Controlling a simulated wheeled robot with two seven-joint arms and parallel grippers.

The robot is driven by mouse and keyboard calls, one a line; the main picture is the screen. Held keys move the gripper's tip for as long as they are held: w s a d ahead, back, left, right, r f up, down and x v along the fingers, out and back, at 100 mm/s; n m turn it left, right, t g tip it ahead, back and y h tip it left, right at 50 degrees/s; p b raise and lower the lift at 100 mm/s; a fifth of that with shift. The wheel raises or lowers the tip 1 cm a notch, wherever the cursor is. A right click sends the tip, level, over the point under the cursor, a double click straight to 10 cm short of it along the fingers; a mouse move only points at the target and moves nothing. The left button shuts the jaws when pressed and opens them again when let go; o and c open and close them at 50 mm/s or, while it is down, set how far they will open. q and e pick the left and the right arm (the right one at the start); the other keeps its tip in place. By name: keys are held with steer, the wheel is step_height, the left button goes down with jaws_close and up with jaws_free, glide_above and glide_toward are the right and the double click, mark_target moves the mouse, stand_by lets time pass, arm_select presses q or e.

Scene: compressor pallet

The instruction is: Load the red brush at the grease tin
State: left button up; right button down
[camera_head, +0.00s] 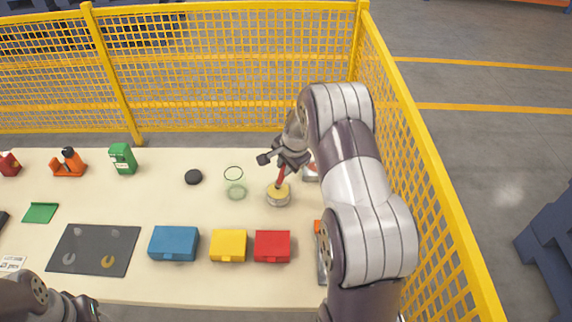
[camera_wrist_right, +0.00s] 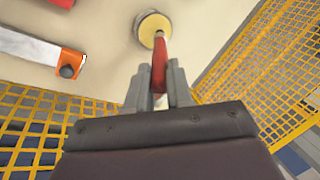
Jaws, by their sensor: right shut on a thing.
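The red brush (camera_head: 281,175) is held by my right gripper (camera_head: 286,160), which is shut on its handle. The brush points down, and its lower end meets the top of the grease tin (camera_head: 278,194), a round tin with a yellowish top. In the right wrist view the red handle (camera_wrist_right: 159,65) runs from between the fingers (camera_wrist_right: 159,88) to the tin (camera_wrist_right: 153,28). The bristles are hidden, so I cannot tell how deep they sit. My left arm shows at the lower left; its gripper is not in view.
Blue (camera_head: 173,243), yellow (camera_head: 229,245) and red (camera_head: 272,245) boxes stand along the table's front. A glass jar (camera_head: 235,191) and a black puck (camera_head: 193,177) are left of the tin. An orange-ended tool (camera_wrist_right: 70,62) lies nearby. Yellow mesh fence (camera_head: 230,60) borders the table.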

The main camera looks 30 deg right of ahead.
steer(key=shift+f+b, duration=0.35)
steer(key=shift+f, duration=0.2)
stand_by(0.4)
stand_by(0.9)
step_height(320, 180, up, 7)
steer(key=p, duration=0.6)
stand_by(0.3)
steer(key=shift+s+f, duration=0.1)
